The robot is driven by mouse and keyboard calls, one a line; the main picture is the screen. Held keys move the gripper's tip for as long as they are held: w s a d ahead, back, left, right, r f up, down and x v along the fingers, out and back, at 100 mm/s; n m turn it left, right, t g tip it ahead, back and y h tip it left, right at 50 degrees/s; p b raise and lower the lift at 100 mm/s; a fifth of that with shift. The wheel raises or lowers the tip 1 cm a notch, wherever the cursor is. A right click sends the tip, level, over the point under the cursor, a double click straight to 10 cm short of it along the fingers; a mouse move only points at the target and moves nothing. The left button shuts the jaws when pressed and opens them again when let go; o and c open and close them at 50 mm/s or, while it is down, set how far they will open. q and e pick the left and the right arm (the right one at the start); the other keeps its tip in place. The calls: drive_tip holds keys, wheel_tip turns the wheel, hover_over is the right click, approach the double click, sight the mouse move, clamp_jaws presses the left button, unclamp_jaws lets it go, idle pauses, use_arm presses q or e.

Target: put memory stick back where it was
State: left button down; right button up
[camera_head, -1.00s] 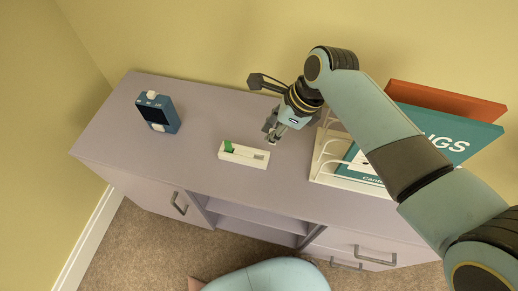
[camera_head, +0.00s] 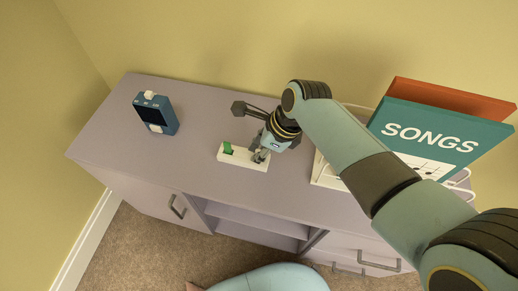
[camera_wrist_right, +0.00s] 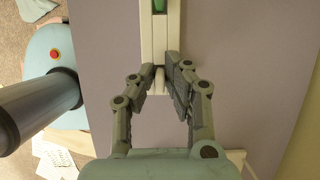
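A small white holder (camera_head: 228,158) lies on the cabinet top, with a green piece (camera_head: 227,148) at its left end. The green piece may be the memory stick; I cannot tell for sure. In the right wrist view the holder (camera_wrist_right: 173,30) runs upward with the green piece (camera_wrist_right: 151,17) near the top. My right gripper (camera_head: 258,157) is at the holder's right end and hides part of it. In the wrist view its fingertips (camera_wrist_right: 160,66) are apart over the holder, with no clear object between them. My left gripper is not in view.
A blue device (camera_head: 156,114) with a screen stands left on the cabinet (camera_head: 110,125). A white wire rack (camera_head: 322,172) with a teal SONGS book (camera_head: 430,135) and an orange one (camera_head: 450,97) is at right. The cabinet top between device and holder is clear.

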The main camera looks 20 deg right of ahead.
drive_tip(key=o, duration=0.3)
drive_tip(key=shift+r, duration=0.15)
drive_tip(key=p+v, duration=0.3)
drive_tip(key=v, duration=0.9)
drive_tip(key=shift+p, duration=0.35)
